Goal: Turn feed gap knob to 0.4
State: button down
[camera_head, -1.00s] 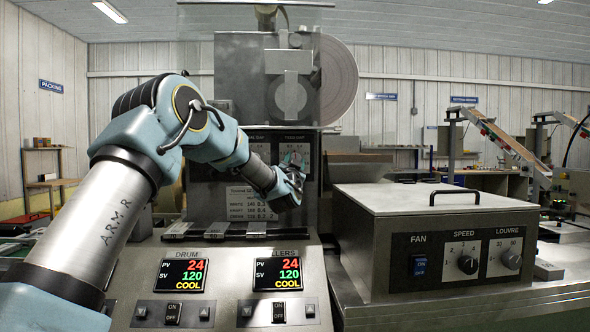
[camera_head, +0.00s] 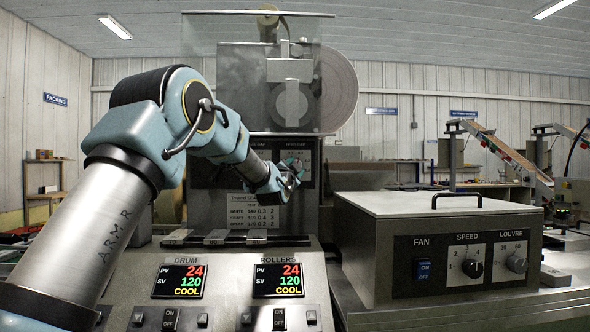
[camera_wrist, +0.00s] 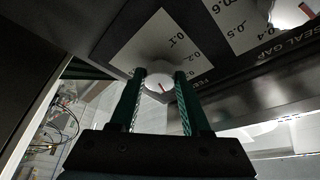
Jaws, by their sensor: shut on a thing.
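The feed gap knob (camera_wrist: 158,72) is a pale round knob with a red mark, in the upper middle of the wrist view. It sits on a light scale plate (camera_wrist: 140,48) with 0.1 and 0.2 readable beside it; other figures are hidden. My gripper (camera_wrist: 161,78) has its two green fingers on either side of the knob, shut on it. The red mark shows between the fingertips; the exact value it points to cannot be told. In the head view my gripper (camera_head: 291,183) is at the dark upright panel and covers the knob.
A second knob (camera_wrist: 288,12), by the SEAL GAP label, is at the wrist view's upper right. Below the panel in the head view are the drum display (camera_head: 180,280) and rollers display (camera_head: 278,279). A metal box (camera_head: 440,207) with fan, speed and louvre controls stands right.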

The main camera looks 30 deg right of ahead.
jog(key=shift+c, duration=1.9)
grip_release()
jog(key=shift+f, duration=0.1)
jog(key=b+v, duration=0.4)
jog(key=v, duration=0.6)
jog(key=shift+s+a, duration=0.3)
